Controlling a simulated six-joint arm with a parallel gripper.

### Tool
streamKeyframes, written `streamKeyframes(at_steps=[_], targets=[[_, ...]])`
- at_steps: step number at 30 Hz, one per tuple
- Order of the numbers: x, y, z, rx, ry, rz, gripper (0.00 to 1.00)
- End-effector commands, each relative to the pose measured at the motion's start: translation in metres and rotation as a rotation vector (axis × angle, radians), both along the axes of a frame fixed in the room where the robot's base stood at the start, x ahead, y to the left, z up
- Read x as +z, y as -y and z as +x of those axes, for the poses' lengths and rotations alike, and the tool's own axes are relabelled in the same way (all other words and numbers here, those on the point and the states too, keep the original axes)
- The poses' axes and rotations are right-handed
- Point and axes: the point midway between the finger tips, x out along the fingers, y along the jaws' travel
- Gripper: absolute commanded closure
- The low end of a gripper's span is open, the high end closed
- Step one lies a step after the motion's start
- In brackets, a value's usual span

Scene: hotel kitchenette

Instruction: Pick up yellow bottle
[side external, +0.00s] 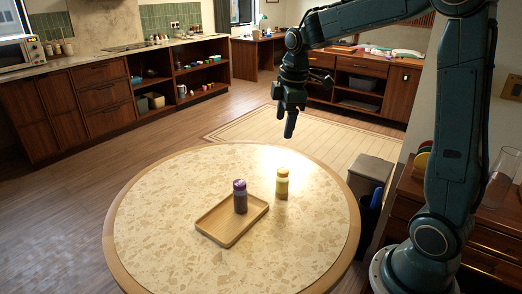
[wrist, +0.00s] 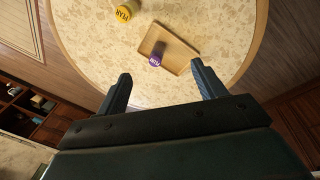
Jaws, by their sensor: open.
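The yellow bottle (side external: 282,184) stands upright on the round speckled table (side external: 150,215), to the right of a wooden tray (side external: 222,237). My gripper (side external: 287,122) is open and empty, pointing down, well above the table. In the wrist view its two fingers (wrist: 162,88) are spread apart, with the bottles beyond them.
The table's right and front areas are clear. A grey bin (side external: 370,168) and a wooden cabinet (side external: 495,235) stand to the right of the table. Kitchen cabinets (side external: 85,105) and shelves line the back wall, beyond open floor.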

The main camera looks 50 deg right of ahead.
Motion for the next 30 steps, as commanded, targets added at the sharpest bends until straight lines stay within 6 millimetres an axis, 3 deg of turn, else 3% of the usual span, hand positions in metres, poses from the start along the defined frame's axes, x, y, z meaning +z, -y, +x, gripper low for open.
streamKeyframes(at_steps=[12, 21, 30], targets=[[-0.076, 0.073, 0.056, 0.284, -0.124, -0.010, 0.31], [-0.131, 0.116, 0.074, 0.459, -0.180, 0.003, 0.31], [-0.146, 0.126, 0.077, 0.508, -0.192, 0.008, 0.31]])
